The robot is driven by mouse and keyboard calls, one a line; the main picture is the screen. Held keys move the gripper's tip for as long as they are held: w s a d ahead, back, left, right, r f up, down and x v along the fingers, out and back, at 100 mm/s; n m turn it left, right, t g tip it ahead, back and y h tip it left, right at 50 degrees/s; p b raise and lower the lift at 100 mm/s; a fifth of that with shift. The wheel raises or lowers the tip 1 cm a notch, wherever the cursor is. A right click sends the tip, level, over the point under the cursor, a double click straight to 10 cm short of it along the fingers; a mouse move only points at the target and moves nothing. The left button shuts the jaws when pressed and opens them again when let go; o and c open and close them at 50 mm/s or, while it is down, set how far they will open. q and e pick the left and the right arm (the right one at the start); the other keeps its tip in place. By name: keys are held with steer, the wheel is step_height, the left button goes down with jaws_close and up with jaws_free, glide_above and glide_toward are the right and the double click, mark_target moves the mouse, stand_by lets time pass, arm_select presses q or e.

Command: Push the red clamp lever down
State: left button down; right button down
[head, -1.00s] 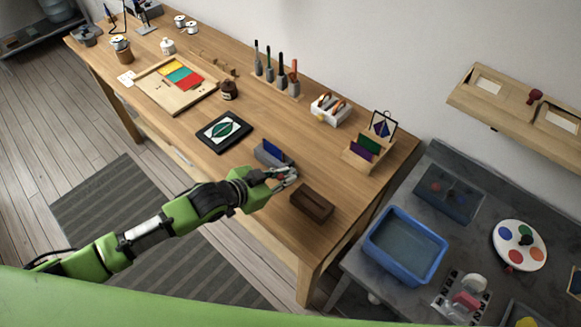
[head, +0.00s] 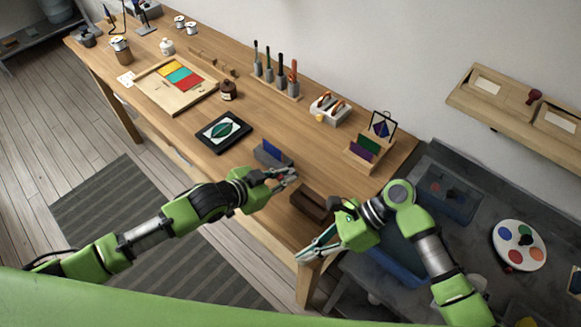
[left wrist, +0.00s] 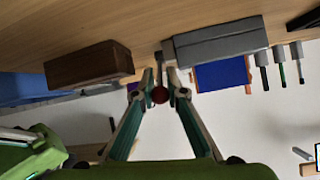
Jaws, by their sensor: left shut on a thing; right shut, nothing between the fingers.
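The red clamp lever shows in the left wrist view as a round red knob (left wrist: 160,95) on a short grey arm beside the grey clamp (left wrist: 220,44). A blue glass piece (left wrist: 222,75) stands in the clamp. In the head view the grey clamp (head: 262,158) sits near the table's front edge. My left gripper (head: 291,175) is at the clamp's right end, its fingers shut on the red knob; it also shows in the left wrist view (left wrist: 160,87). My right gripper (head: 310,252) is shut and empty, lower right, over the table's front corner.
A dark brown slotted block (head: 308,204) stands just right of the clamp, between my two grippers. A framed leaf panel (head: 224,131) lies to the left. A rack with coloured glass (head: 365,150) stands behind. A blue basin (head: 395,262) is partly hidden by my right arm.

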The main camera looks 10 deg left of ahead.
arm_select(q)
steer(key=shift+w, duration=0.1)
arm_select(e)
steer(key=w+r+n+t+h, duration=0.1)
steer(key=w+r, duration=0.2)
steer(key=w, duration=0.2)
steer(key=w+r+t+h, duration=0.1)
steer(key=w+r, duration=0.2)
steer(key=w, duration=0.3)
steer(key=t+h, duration=0.2)
glide_toward(284, 177)
steer(key=shift+n, duration=0.4)
steer(key=x, duration=0.6)
steer(key=shift+w+a+f, duration=0.1)
steer(key=shift+w+f, duration=0.25)
steer(key=shift+f, duration=0.1)
steer(key=shift+s+a+f, duration=0.3)
steer(key=shift+a, duration=0.15)
arm_select(q)
steer(key=shift+d+r, duration=0.15)
steer(key=shift+d, duration=0.05)
arm_select(e)
steer(key=shift+s+f, duration=0.1)
